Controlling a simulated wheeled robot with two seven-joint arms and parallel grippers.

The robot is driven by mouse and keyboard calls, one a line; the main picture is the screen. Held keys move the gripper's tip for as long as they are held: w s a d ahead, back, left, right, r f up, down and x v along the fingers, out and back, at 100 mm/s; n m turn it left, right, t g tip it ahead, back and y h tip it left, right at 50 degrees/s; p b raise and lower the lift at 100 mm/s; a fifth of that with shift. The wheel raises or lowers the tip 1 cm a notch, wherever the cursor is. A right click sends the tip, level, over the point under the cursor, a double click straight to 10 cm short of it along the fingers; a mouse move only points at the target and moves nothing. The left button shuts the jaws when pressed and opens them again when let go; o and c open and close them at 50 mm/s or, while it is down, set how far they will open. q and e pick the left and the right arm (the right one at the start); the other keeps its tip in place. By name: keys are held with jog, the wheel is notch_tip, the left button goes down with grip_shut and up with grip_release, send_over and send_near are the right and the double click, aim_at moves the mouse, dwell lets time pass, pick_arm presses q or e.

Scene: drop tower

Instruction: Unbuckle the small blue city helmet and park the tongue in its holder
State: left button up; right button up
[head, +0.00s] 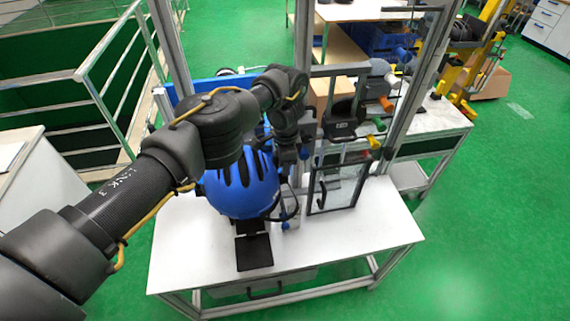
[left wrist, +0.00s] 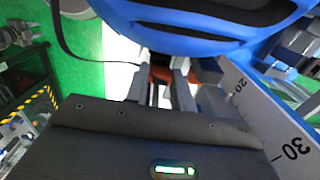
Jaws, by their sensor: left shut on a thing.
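A black strap (left wrist: 62,35) hangs in a loop at the left there. My left gripper (left wrist: 163,88) is under the helmet's edge, its fingers shut on a small red buckle part (left wrist: 161,73) that shows between the tips. In the head view the fingertips are hidden. I cannot tell whether the tongue is apart from the buckle. The tongue's holder is not clearly seen.
The white table (head: 340,235) has free room at the front. A black plate (head: 254,250) lies before the helmet. A framed clear door (head: 335,187) stands to its right, among metal posts. A numbered scale (left wrist: 262,115) runs close to the gripper's right side.

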pick_arm(q)
jog(key=shift+a+f+b, duration=0.1)
jog(key=shift+f+b, duration=0.25)
jog(key=shift+f, duration=0.15)
dwell(0.4)
dwell(0.4)
jog(key=o, duration=0.8)
jog(key=shift+o, duration=0.2)
jog(key=shift+r, duration=0.1)
jog(key=shift+w+d+r+p, duration=0.1)
jog(key=shift+d+r+p, duration=0.15)
jog(key=shift+r, duration=0.4)
jog(key=shift+d+r+p, duration=0.15)
jog(key=shift+r+p, duration=0.15)
jog(key=shift+r, duration=0.3)
notch_tip(320, 180, up, 7)
jog(key=d, duration=0.2)
jog(key=shift+w+b, duration=0.35)
jog(key=shift+b, duration=0.1)
